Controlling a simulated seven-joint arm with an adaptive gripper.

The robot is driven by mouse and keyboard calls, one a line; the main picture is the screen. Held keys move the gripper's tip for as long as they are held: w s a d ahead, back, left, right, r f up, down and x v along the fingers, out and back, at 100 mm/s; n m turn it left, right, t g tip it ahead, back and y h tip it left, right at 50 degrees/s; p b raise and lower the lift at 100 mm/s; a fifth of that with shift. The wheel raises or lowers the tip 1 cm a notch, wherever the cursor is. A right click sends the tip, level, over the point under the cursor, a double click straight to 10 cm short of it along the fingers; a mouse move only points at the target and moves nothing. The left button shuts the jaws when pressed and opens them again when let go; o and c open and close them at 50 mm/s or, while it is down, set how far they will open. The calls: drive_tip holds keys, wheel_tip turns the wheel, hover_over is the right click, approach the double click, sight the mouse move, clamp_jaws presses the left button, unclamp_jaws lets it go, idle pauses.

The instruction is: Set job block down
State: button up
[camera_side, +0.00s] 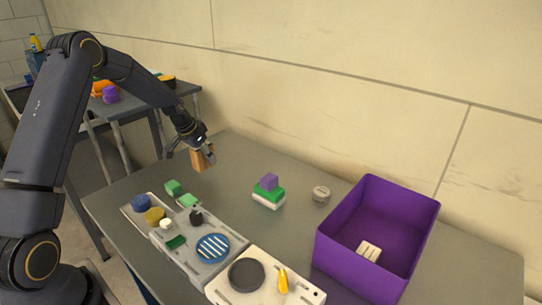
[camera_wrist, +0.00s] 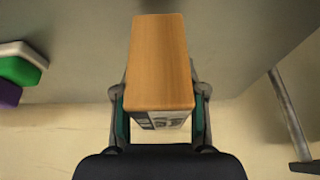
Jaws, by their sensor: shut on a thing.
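The job block is a wooden block (camera_side: 202,158) with orange-brown sides. In the wrist view the wooden block (camera_wrist: 160,62) fills the middle, with a grey printed face on its lower end. My gripper (camera_side: 200,150) is shut on it, with one finger on each side; the fingers also show in the wrist view (camera_wrist: 160,112). In the side view the block looks held above the far left part of the grey table (camera_side: 320,165), slightly tilted. I cannot tell the exact gap beneath it.
A purple bin (camera_side: 350,250) stands at right with a pale block inside. Trays (camera_side: 213,280) with several small items line the front. The table between block and stack is clear.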

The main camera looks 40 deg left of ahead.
sight(209, 165)
drive_tip(key=shift+w+a+f, duration=0.1)
drive_tip(key=shift+w+f, duration=0.3)
drive_tip(key=shift+f, duration=1.65)
drive_tip(key=shift+f, duration=0.15)
drive_tip(key=o, duration=1.2)
